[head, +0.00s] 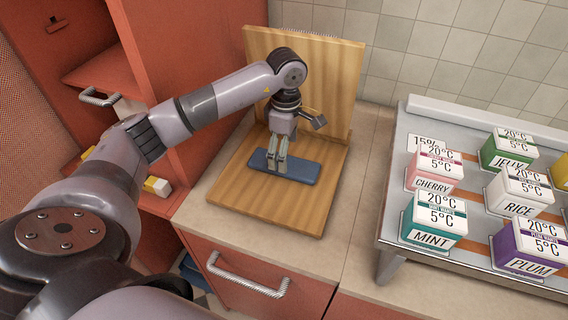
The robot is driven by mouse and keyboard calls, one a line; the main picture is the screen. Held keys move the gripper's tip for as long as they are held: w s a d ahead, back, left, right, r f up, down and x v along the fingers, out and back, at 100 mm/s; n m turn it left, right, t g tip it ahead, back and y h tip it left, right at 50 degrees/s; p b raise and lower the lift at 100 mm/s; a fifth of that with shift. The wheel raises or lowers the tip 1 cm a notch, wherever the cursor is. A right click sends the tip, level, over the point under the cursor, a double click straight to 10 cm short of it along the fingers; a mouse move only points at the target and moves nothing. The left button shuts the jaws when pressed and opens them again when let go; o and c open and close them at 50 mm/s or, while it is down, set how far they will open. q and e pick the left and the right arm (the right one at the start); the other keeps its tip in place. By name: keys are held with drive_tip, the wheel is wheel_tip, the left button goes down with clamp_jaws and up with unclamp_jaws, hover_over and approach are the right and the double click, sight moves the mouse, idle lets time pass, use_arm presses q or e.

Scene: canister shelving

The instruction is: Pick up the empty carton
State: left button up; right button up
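Several labelled cartons stand on a grey metal stand at the right: a pink CHERRY carton (434,170), a teal MINT carton (434,220), a green JELLY carton (508,150), a white RICE carton (519,192) and a purple PLUM carton (530,245). I cannot tell from outside which is empty. My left gripper (277,168) points down over a flat blue slab (303,170) on a wooden board, well left of the cartons. Its two fingers look close together, but whether they are open or shut is unclear. My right gripper is out of view.
The wooden board (235,192) lies on the counter, with an upright wooden panel (335,75) behind it. The metal stand (394,190) fills the right side. Red shelving (195,60) rises at the left. A strip of bare counter (362,210) separates board and stand.

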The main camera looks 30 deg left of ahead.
use_arm(q)
drive_tip(key=f, duration=0.1)
drive_tip(key=f+b, duration=0.1)
drive_tip(key=f, duration=0.1)
drive_tip(key=f+b, duration=0.1)
drive_tip(key=f, duration=0.1)
drive_tip(key=shift+w, duration=0.3)
drive_tip(key=shift+r, duration=0.15)
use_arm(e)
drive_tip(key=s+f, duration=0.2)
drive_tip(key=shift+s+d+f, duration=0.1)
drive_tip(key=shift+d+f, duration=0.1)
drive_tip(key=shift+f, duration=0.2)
use_arm(q)
drive_tip(key=shift+c, duration=0.3)
drive_tip(key=c, duration=1.2)
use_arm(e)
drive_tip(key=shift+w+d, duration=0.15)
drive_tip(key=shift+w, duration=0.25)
use_arm(q)
drive_tip(key=shift+r, duration=0.1)
